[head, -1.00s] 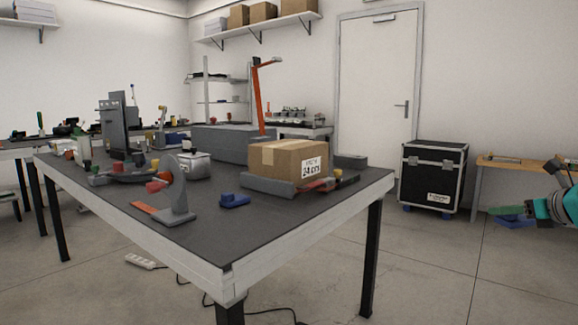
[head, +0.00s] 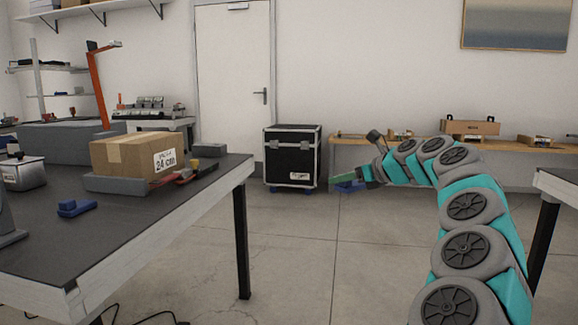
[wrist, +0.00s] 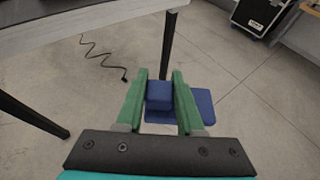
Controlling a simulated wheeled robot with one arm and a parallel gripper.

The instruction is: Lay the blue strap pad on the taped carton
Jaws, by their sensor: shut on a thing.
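The taped carton (head: 130,153), brown with a tape strip and a "24 cm" label, sits on a grey block near the right end of the dark table in the head view. My gripper (wrist: 159,82) has green fingers shut on the raised block of the blue strap pad (wrist: 205,106). The pad's flat part spreads below and to the right of the fingers, above the floor. In the head view my gripper (head: 335,180) and the pad (head: 351,187) are right of the table, well apart from the carton. The fingers partly cover the pad.
Another blue piece (head: 75,208) lies on the dark table (head: 125,222) in front of the carton. Red-handled tools and a grey block (head: 209,149) are to its right. A black case (head: 291,158) stands by the door. Open floor lies between table and arm.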

